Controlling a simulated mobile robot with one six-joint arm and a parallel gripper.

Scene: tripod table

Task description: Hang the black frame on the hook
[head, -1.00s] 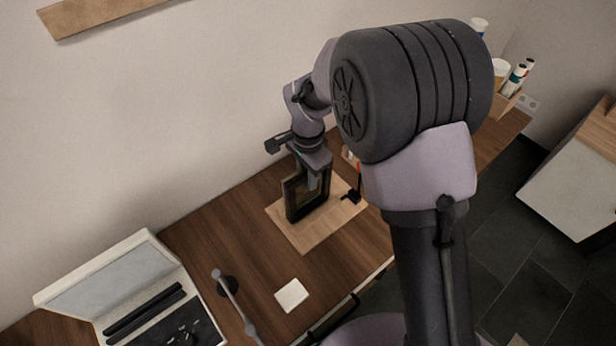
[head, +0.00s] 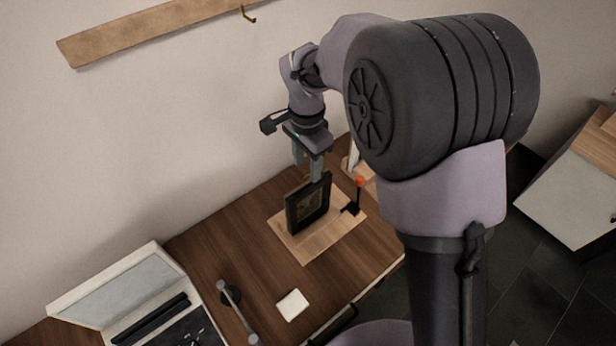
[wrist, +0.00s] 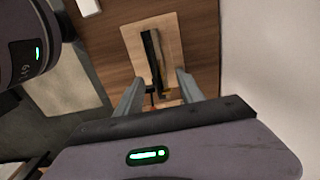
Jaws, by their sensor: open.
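The black frame (head: 308,203) stands upright on a light wooden board (head: 303,250) on the table. It also shows edge-on from above in the wrist view (wrist: 153,58). My gripper (head: 308,172) is open and empty, with its fingers pointing down just above the frame's top edge. In the wrist view its two fingers (wrist: 158,82) are spread on either side of the frame's line; whether they touch it is not clear. The hook (head: 248,14) is on a wooden rail (head: 150,33) on the wall, up and left of my gripper.
A small black stand with an orange top (head: 358,190) is close to the frame's right. An open laptop-like case (head: 125,290), a grey-handled object (head: 235,305) and a white square (head: 292,305) lie toward the front left. Wood between board and case is clear.

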